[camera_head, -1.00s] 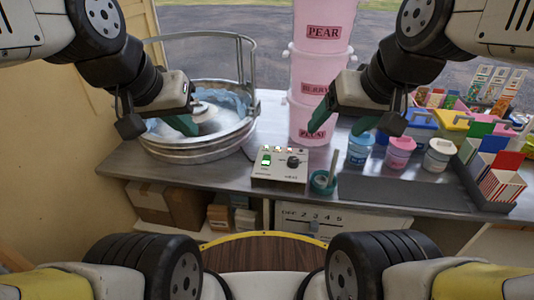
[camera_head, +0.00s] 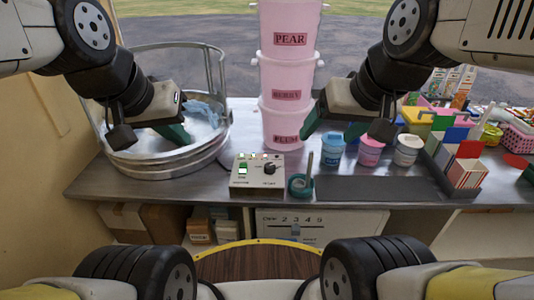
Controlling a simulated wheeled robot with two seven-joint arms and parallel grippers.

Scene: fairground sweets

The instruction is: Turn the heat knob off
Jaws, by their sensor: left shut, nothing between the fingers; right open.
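A white control box (camera_head: 257,185) stands on the grey counter near its front edge. Its black heat knob (camera_head: 269,168) is on the right of its sloped face, and a green lit switch (camera_head: 243,169) is on the left, with small lights along the top. My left gripper (camera_head: 180,134) is shut and empty over the right part of the round metal pan (camera_head: 165,160), left of the box and apart from it. Nothing touches the knob.
Stacked pink buckets (camera_head: 283,95) stand behind the box. A small teal pot (camera_head: 300,185) with a stick sits just right of it. Blue, pink and white jars (camera_head: 370,151) and a red-striped carton (camera_head: 467,173) stand further right. A dark mat (camera_head: 375,189) lies bare at the front.

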